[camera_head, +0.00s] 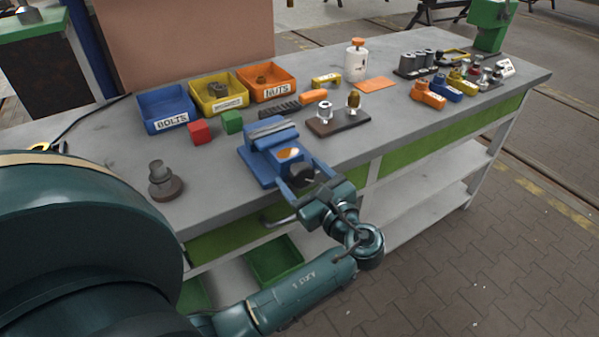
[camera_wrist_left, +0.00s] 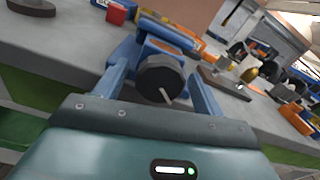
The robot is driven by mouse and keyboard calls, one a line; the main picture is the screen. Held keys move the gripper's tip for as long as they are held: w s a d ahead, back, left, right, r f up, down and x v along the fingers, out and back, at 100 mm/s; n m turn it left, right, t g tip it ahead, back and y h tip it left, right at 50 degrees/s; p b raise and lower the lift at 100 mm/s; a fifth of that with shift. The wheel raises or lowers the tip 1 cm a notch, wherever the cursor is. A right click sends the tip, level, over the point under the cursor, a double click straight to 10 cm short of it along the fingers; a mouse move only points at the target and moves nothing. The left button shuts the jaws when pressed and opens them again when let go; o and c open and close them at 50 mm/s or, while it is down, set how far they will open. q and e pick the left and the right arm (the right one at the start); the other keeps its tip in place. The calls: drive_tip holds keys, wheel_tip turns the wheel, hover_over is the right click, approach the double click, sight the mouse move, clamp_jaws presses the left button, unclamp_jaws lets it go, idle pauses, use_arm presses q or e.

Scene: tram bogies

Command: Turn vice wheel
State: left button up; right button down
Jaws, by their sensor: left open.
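The blue vice (camera_head: 266,150) stands on the grey workbench near its front edge, with an orange patch on its front part. Its dark round wheel (camera_head: 302,174) faces the bench front. My left gripper (camera_head: 306,182) is open, with a blue finger on either side of the wheel. In the left wrist view, the vice (camera_wrist_left: 165,42) lies straight ahead and the black wheel (camera_wrist_left: 159,79), with a small pale handle pin, sits between the two spread fingers of my left gripper (camera_wrist_left: 160,82). I see a gap between each finger and the wheel. My right gripper is not in view.
Blue (camera_head: 166,107), yellow (camera_head: 217,92) and orange (camera_head: 266,82) bins stand at the back, with red (camera_head: 199,132) and green (camera_head: 232,121) cubes before them. A dark block with fittings (camera_head: 338,120) is right of the vice. A dark round part (camera_head: 164,183) stands left.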

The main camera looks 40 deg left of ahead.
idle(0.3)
use_arm(q)
drive_tip(key=c, duration=1)
drive_tip(key=n, duration=0.2)
drive_tip(key=shift+n+p, duration=0.35)
drive_tip(key=shift+n, duration=2.15)
